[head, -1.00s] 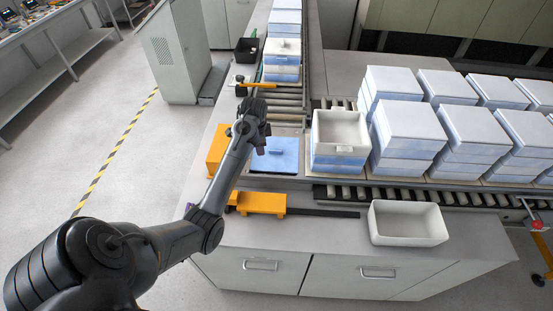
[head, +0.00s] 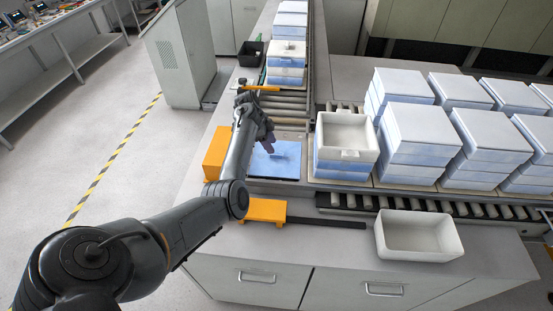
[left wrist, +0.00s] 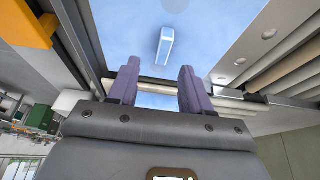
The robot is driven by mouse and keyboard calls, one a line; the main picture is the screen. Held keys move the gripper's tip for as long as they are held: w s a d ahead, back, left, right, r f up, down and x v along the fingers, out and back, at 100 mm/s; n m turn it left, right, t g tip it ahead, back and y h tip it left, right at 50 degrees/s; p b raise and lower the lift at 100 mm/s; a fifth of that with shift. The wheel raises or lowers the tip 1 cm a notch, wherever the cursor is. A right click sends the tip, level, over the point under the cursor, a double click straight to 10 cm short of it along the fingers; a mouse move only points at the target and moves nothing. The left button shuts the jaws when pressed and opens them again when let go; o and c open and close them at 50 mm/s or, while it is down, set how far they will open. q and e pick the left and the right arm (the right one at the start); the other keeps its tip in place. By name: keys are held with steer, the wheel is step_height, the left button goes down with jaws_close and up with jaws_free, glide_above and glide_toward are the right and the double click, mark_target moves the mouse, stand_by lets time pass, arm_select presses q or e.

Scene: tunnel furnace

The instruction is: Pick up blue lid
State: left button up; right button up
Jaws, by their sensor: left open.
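The blue lid (head: 277,168) lies flat on the conveyor corner, left of the nearest stack with an open white box on top. It has a small raised handle in its middle. My left gripper (head: 269,145) is over the lid's left part, open and empty, and hides some of it. In the left wrist view, the lid (left wrist: 205,25) fills the upper middle, its handle (left wrist: 165,46) just beyond and between the two open purple fingers (left wrist: 160,70). I cannot tell the exact gap to the handle. My right gripper is not in view.
Orange blocks (head: 215,152) stand left of and in front of the lid. An open white box (head: 345,132) tops the stack to its right. An empty white bin (head: 420,236) sits on the front counter. Several white-topped stacks (head: 420,125) fill the right conveyor.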

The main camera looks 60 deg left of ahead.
mark_target(277, 153)
arm_select(q)
steer(key=shift+x, duration=2.7)
steer(key=shift+a, duration=0.25)
steer(key=shift+c, duration=0.5)
jaws_close()
steer(key=shift+r, duration=0.1)
